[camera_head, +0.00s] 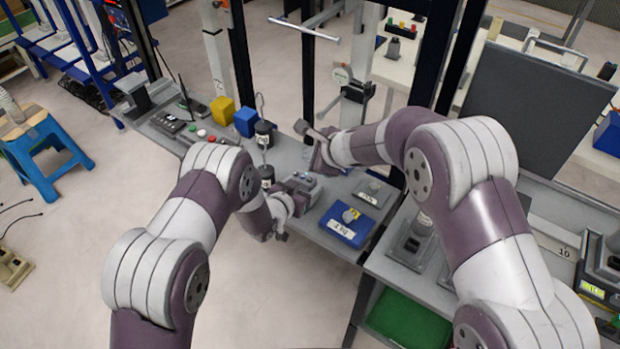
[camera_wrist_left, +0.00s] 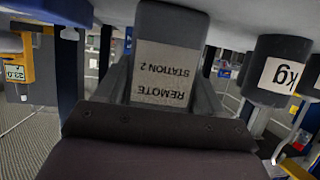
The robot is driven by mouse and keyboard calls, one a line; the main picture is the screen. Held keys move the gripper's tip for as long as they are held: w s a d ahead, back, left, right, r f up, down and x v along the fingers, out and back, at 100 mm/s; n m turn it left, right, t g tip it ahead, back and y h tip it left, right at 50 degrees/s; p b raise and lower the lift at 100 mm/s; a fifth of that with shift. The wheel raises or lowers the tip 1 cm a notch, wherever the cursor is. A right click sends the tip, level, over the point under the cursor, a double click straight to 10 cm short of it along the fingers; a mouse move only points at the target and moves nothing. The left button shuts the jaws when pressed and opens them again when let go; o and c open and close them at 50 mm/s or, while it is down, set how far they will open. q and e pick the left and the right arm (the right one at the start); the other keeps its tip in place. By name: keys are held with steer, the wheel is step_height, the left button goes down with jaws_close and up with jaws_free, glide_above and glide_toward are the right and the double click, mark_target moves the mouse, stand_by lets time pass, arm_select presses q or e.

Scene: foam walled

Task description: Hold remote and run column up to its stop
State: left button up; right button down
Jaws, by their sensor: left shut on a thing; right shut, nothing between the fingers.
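My left gripper (camera_head: 290,196) is shut on the remote (camera_head: 308,186), a grey box at the near edge of the grey bench. In the left wrist view the remote (camera_wrist_left: 168,60) fills the middle, its label reading "REMOTE STATION 2" upside down. My right gripper (camera_head: 318,150) is shut and empty, just above and beyond the remote; its fingertips show poorly. I cannot tell whether it touches the remote. Dark uprights (camera_head: 308,80) rise behind the bench; I cannot tell which part is the column or whether it is at its stop.
A black-and-white weight (camera_head: 264,133) stands left of my grippers. Yellow (camera_head: 222,110) and blue (camera_head: 245,121) blocks lie farther left. A blue labelled tray (camera_head: 343,232) is at the bench's near edge. A dark panel (camera_head: 535,110) stands at the right.

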arm_select(q)
steer(key=o, duration=1.2)
steer(key=shift+s, duration=0.1)
